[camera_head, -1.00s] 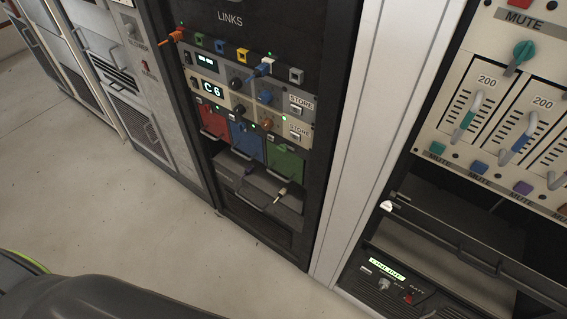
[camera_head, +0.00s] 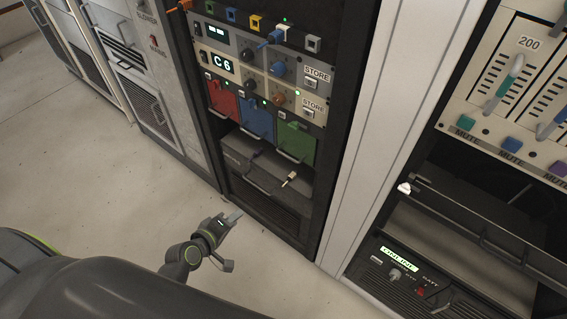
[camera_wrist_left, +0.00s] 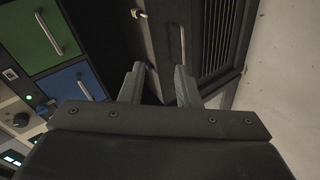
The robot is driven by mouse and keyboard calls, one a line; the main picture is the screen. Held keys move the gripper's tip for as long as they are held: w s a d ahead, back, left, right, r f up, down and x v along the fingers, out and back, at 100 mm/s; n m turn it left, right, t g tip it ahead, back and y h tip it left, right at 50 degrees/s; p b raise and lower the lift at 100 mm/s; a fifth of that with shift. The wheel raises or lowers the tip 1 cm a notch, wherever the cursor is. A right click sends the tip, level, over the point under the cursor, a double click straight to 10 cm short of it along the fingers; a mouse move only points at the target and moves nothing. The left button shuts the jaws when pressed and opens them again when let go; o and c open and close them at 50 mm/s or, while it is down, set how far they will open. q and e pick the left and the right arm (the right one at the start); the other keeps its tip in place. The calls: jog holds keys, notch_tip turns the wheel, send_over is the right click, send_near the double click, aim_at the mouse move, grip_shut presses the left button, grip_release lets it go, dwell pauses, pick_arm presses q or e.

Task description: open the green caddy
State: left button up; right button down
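The green caddy (camera_head: 296,142) is a green-fronted unit with a metal handle, seated at the right end of a row of three in the dark rack. It also shows at the upper left of the left wrist view (camera_wrist_left: 33,38), with its handle. Its front looks flush with its neighbours. My left gripper (camera_head: 231,240) is in front of the rack, below and left of the green caddy, apart from it. In the left wrist view, its fingers (camera_wrist_left: 160,76) are spread with nothing between them. My right gripper is in neither view.
A blue caddy (camera_head: 257,124) and a red caddy (camera_head: 222,102) sit left of the green one. Knobs and STORE buttons are above. Open floor lies left.

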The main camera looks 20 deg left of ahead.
pick_arm(q)
jog(key=w+d+r+n+t+h+b, duration=0.1)
jog(key=d+r+t+h, duration=0.1)
jog(key=r, duration=0.5)
jog(key=w+d+r+n+t+h, duration=0.1)
jog(key=d+r, duration=0.1)
jog(key=r, duration=0.4)
send_near(287, 157)
jog(key=x, duration=0.9)
jog(key=shift+a, duration=0.1)
grip_shut()
jog(key=shift+f, duration=0.1)
